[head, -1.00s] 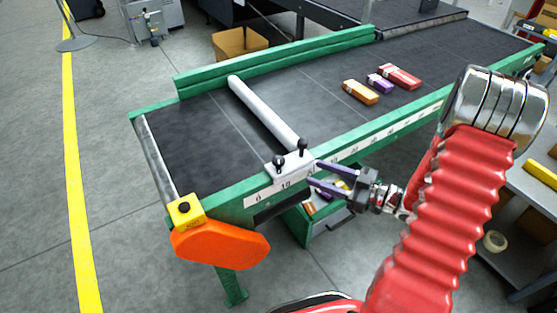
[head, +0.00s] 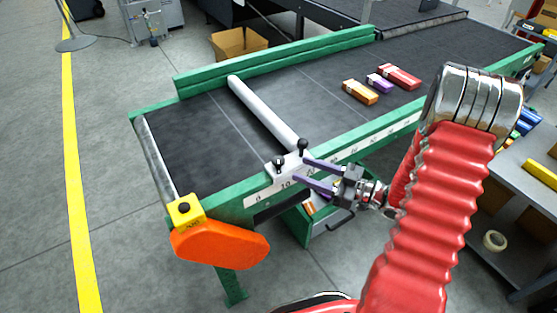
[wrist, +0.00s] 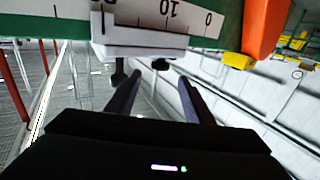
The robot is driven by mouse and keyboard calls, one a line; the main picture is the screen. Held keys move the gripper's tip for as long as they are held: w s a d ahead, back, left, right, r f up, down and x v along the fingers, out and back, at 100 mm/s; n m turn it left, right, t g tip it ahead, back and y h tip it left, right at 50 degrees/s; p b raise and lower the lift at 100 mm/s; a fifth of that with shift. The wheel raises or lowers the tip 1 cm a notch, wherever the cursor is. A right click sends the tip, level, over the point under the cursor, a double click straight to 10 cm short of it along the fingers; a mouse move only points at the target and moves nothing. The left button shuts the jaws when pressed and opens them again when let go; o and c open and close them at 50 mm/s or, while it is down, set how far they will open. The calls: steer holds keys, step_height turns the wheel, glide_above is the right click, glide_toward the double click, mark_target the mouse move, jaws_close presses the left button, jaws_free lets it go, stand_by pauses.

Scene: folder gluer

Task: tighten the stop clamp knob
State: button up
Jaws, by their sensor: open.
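The stop clamp is a white block (head: 284,172) on the conveyor's near green rail, at the end of the white stop bar (head: 262,112). Two black knobs stand up from it, a left one (head: 279,161) and a right one (head: 302,146). My gripper (head: 299,169) is open and empty, its purple fingers beside the clamp's right side. In the wrist view the clamp (wrist: 140,50) is ahead of my gripper (wrist: 160,77). One dark knob (wrist: 160,64) shows between the fingertip lines, and a dark post (wrist: 118,73) lies left of the left finger. Contact cannot be told.
A numbered scale (head: 370,142) runs along the near green rail. Orange, purple and red boxes (head: 379,83) lie on the dark belt. A yellow button box (head: 185,209) and an orange guard (head: 220,245) are at the near left corner. A grey cart (head: 525,205) stands at right.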

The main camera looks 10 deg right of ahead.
mark_target(284, 162)
steer(key=x, duration=0.9)
steer(key=shift+w+a, duration=0.25)
steer(key=c, duration=1)
